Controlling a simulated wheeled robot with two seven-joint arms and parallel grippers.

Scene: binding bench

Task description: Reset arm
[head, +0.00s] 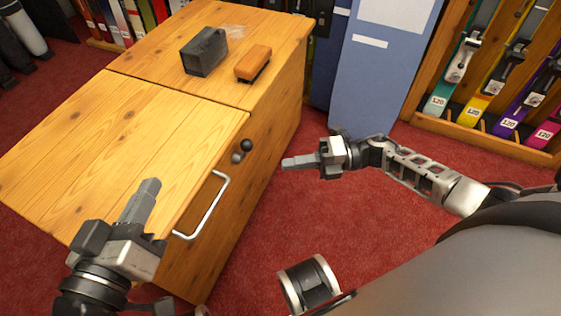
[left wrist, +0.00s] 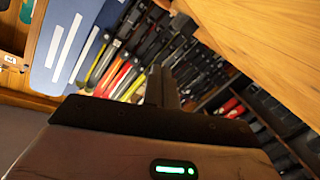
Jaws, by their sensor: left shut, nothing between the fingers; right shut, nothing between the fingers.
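My left gripper (head: 142,203) is shut and empty at the near left, in front of the wooden cabinet's near top edge in the head view. Its shut fingers (left wrist: 162,88) also show in the left wrist view, pointing toward shelves. My right gripper (head: 298,163) is shut and empty to the right of the cabinet, over the red carpet, with its fingers pointing left. Neither gripper holds anything.
A blue panel (head: 378,70) and a rack (head: 475,130) stand behind. Red carpet (head: 350,220) is open at right.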

